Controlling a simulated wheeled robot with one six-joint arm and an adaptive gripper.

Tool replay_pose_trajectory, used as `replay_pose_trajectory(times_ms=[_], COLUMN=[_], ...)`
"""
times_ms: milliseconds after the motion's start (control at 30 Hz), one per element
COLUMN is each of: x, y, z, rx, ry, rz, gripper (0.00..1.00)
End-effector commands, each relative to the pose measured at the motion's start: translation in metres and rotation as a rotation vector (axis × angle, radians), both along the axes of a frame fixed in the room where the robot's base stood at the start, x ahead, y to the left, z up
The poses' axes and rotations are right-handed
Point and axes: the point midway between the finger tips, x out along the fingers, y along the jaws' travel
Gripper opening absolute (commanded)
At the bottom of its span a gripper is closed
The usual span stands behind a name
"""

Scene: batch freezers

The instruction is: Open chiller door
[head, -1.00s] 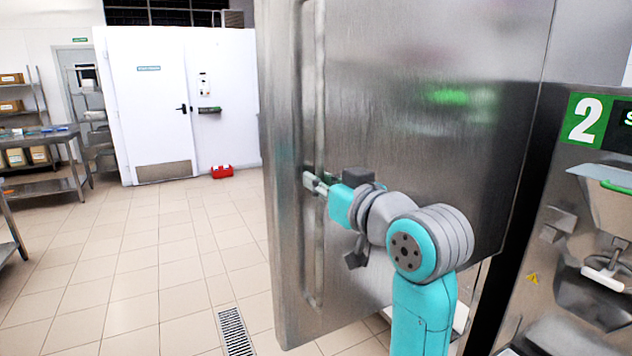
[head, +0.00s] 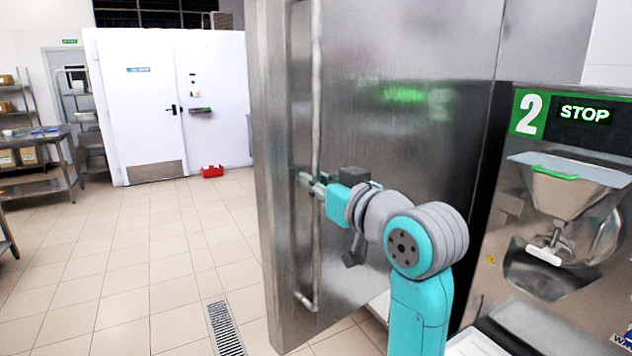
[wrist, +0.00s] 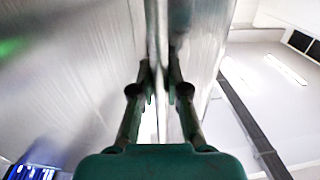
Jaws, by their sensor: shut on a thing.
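The chiller door (head: 400,130) is a tall brushed-steel panel in the middle of the head view. It stands swung out, with its edge toward the left and a gap at its lower right. A long vertical bar handle (head: 316,240) runs near its left edge. My gripper (head: 308,183) is shut on the handle at about mid-height. In the wrist view the two fingers (wrist: 160,88) close on either side of the handle (wrist: 157,40), with the steel door face to the left. The exact finger contact is partly dark and blurred.
Machine number 2 (head: 560,200), with a STOP display, stands close to the right of the door. A floor drain (head: 226,330) lies at the lower left. The tiled floor to the left is clear.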

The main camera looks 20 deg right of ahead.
Motion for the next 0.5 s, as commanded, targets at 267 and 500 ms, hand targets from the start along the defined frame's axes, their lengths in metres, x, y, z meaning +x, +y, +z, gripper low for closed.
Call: replay_pose_trajectory(times_ms=[267, 500], x=[-0.0001, -0.0017], y=[0.0004, -0.0007], z=[-0.0002, -0.0001], rx=[0.0, 0.0], ry=[0.0, 0.0], rz=[0.001, 0.0], gripper=[0.4, 0.4])
